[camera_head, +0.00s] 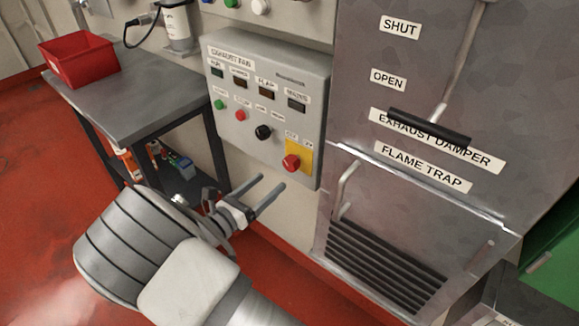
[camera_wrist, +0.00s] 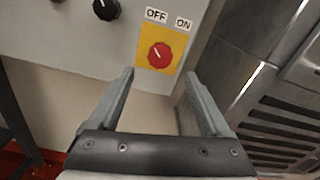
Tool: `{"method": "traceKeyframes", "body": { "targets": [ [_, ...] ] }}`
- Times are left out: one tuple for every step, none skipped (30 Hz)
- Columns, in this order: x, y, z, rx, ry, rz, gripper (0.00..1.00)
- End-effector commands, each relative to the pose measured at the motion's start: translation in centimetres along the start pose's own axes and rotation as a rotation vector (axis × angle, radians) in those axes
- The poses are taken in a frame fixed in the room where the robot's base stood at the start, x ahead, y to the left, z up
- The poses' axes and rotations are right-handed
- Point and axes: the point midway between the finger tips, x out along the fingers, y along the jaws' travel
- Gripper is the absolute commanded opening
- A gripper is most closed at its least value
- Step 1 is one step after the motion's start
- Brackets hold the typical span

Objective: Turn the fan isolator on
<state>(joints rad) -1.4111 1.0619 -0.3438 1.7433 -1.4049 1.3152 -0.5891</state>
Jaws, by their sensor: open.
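The fan isolator is a red rotary knob (camera_head: 291,163) on a yellow plate, at the lower right of the grey exhaust fan panel (camera_head: 227,132). In the wrist view the red knob (camera_wrist: 159,55) sits below the labels OFF and ON. A pale line on the knob slants up to the left, toward the OFF side. My gripper (camera_head: 269,190) is open and empty, below and left of the knob in the head view. In the wrist view the open fingers (camera_wrist: 157,88) lie just below the knob, apart from it.
A black knob (camera_head: 263,132) and green and red buttons sit on the same panel. Right of it is a metal cabinet with a damper lever (camera_head: 428,128), a flame trap handle (camera_head: 346,187) and a slatted vent. A grey table (camera_head: 128,100) with a red bin (camera_head: 78,60) stands left.

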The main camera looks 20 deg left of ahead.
Motion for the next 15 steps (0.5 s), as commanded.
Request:
{"method": "traceKeyframes", "body": {
  "targets": [
    [1.2,-0.1,-0.1,0.000,0.000,-0.003,0.81],
    [1.9,-0.1,-0.1,0.000,0.000,-0.004,0.81],
    [2.8,-0.1,-0.1,0.000,0.000,-0.004,0.81],
    [3.4,-0.1,-0.1,0.000,0.000,-0.004,0.81],
    [4.0,-0.1,-0.1,0.000,0.000,-0.003,0.81],
    [4.8,-0.1,-0.2,0.001,0.001,-0.003,0.81],
    [5.4,-0.1,-0.1,0.001,0.000,-0.003,0.81],
    [5.9,-0.1,-0.1,0.000,-0.001,-0.003,0.81],
    [6.6,-0.1,-0.1,0.000,0.001,-0.002,0.81],
    [7.0,-0.1,-0.1,0.000,0.001,-0.002,0.81],
    [7.4,0.0,-0.1,0.000,0.001,-0.002,0.81],
    [7.9,0.0,-0.1,0.000,0.000,-0.002,0.81],
    [8.2,0.0,-0.1,0.000,0.000,-0.001,0.81],
    [8.4,0.0,-0.1,0.000,0.001,-0.001,0.81],
    [8.7,0.0,-0.1,0.000,0.001,-0.001,0.81]
  ]
}}
